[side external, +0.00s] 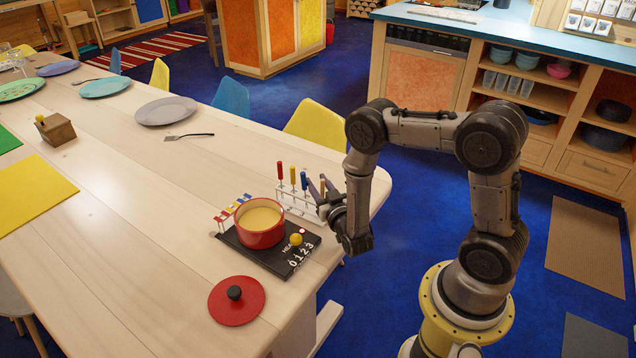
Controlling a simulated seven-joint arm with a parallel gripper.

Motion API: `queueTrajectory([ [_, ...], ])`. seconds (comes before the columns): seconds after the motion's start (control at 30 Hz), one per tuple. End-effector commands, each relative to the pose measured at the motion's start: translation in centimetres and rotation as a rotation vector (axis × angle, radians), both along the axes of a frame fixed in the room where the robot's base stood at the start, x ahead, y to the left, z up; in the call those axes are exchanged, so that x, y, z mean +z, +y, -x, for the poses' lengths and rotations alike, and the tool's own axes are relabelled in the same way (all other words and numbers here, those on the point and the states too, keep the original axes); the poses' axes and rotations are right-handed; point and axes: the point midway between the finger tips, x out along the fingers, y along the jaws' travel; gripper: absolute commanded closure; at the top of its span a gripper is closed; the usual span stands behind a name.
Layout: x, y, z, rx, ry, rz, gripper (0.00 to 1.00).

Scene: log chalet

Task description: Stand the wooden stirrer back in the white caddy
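The white caddy (297,204) is a wire-like rack at the table's right edge, behind the red pot. Red (280,170), yellow (293,176) and blue (304,181) handles stand upright in it. My gripper (321,187) is at the caddy's right end, its fingers pointing up and left. A small tan piece (323,185) shows between the fingers, perhaps the wooden stirrer; most of it is hidden. I cannot tell whether the fingers are closed on it or only around it.
The red pot (262,238) of yellow liquid sits on a black hotplate (275,262) with a yellow knob. A low rack with coloured pieces (231,208) is left of it. A red lid (236,301) lies in front.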

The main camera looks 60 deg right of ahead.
Motion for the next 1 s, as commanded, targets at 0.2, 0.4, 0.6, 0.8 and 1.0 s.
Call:
queueTrajectory([
  [0.2,0.0,0.0,0.0,0.0,0.0,0.0,0.53],
  [0.4,0.0,0.3,0.4,0.002,0.001,-0.001,0.53],
  [0.6,0.0,2.1,2.9,0.005,0.004,-0.001,0.53],
  [0.8,-0.1,4.6,6.5,0.007,0.005,0.0,0.53],
  [1.0,0.0,6.4,9.3,0.006,0.002,0.001,0.53],
])
